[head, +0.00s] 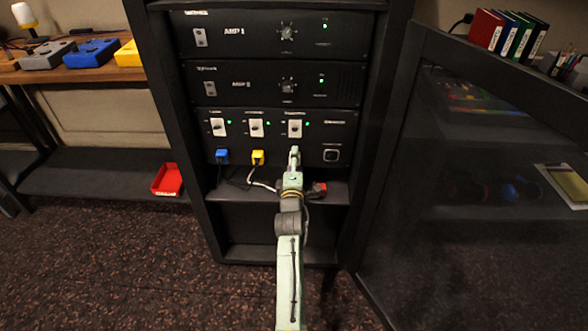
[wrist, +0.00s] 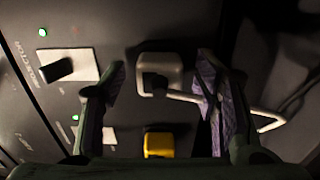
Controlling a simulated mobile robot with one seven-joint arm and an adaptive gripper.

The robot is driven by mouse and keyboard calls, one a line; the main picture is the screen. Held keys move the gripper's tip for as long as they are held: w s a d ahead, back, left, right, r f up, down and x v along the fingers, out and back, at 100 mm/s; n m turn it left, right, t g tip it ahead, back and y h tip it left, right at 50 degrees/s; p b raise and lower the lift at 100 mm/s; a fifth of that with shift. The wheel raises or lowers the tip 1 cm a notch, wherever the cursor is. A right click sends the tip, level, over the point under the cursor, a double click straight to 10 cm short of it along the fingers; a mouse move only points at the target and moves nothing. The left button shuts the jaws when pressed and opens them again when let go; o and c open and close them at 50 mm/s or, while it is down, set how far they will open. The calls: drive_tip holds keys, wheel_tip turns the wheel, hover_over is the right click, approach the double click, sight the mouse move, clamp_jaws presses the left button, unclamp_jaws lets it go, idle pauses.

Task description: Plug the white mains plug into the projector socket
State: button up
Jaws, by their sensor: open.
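The white mains plug (wrist: 158,72) is at the panel in the wrist view, in line with the switch labelled PROJECTOR (wrist: 70,68). Its white cable (wrist: 245,113) runs off to the right. The plug covers the projector socket; I cannot tell whether it is fully seated. My gripper (wrist: 158,88) is open, with one finger on each side of the plug and gaps visible. In the head view my gripper (head: 295,153) is below the projector switch (head: 295,128) and hides the plug and socket.
A blue plug (head: 222,156) and a yellow plug (head: 258,157) sit in the panel to the left. An empty-looking outlet (head: 331,155) is to the right. A red object (head: 319,188) lies on the rack shelf. The open rack door (head: 440,190) stands at the right.

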drive_tip(key=s, duration=1.1)
drive_tip(key=shift+s, duration=0.35)
